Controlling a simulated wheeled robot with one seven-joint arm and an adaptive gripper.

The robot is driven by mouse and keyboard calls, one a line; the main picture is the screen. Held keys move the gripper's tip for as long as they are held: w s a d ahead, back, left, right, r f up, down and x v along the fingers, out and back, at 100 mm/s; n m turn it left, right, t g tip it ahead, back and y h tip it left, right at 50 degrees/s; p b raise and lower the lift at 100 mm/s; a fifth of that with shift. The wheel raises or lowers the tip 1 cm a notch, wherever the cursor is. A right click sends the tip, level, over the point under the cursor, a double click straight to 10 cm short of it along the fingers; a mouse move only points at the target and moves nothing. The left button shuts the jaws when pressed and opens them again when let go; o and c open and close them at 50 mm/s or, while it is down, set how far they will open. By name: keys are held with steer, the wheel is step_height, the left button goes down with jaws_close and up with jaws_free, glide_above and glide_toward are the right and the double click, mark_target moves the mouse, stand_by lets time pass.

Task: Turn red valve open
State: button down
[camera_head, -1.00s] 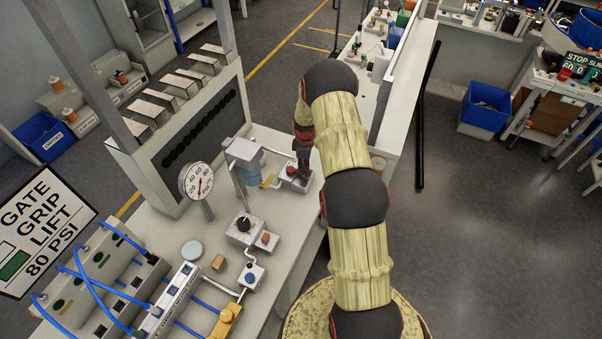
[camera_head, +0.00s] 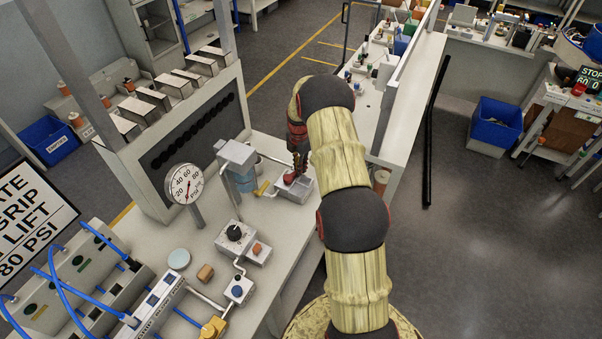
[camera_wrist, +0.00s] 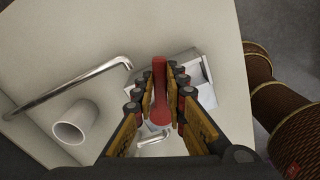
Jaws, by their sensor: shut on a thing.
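The red valve handle (camera_wrist: 159,88) stands between the two fingers of my gripper (camera_wrist: 163,92) in the wrist view, and the fingers are shut on it. Its grey block (camera_wrist: 192,66) sits on the light bench top. In the head view the red valve (camera_head: 289,180) shows on its grey block (camera_head: 304,189), with my gripper (camera_head: 298,162) coming down on it from above. My fingers partly hide the handle in both views.
A pressure gauge (camera_head: 184,184) stands left of the valve. A grey device with a blue-grey cylinder (camera_head: 238,162), a yellow lever (camera_head: 262,188) and a black-knob box (camera_head: 234,234) are close by. The wrist view shows a bent metal pipe (camera_wrist: 78,84) and a white cup (camera_wrist: 75,122).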

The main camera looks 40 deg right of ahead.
steer(key=shift+w+a+n+b, duration=0.15)
steer(key=shift+w+n+b, duration=0.35)
steer(key=shift+n, duration=0.6)
steer(key=shift+w+a+n+b, duration=0.1)
steer(key=shift+w+n+b, duration=0.15)
steer(key=shift+w+n, duration=0.65)
steer(key=shift+s+r+n, duration=0.1)
steer(key=shift+s+n, duration=0.1)
steer(key=shift+n, duration=0.1)
steer(key=c, duration=1.8)
jaws_free()
step_height(320, 180, up, 12)
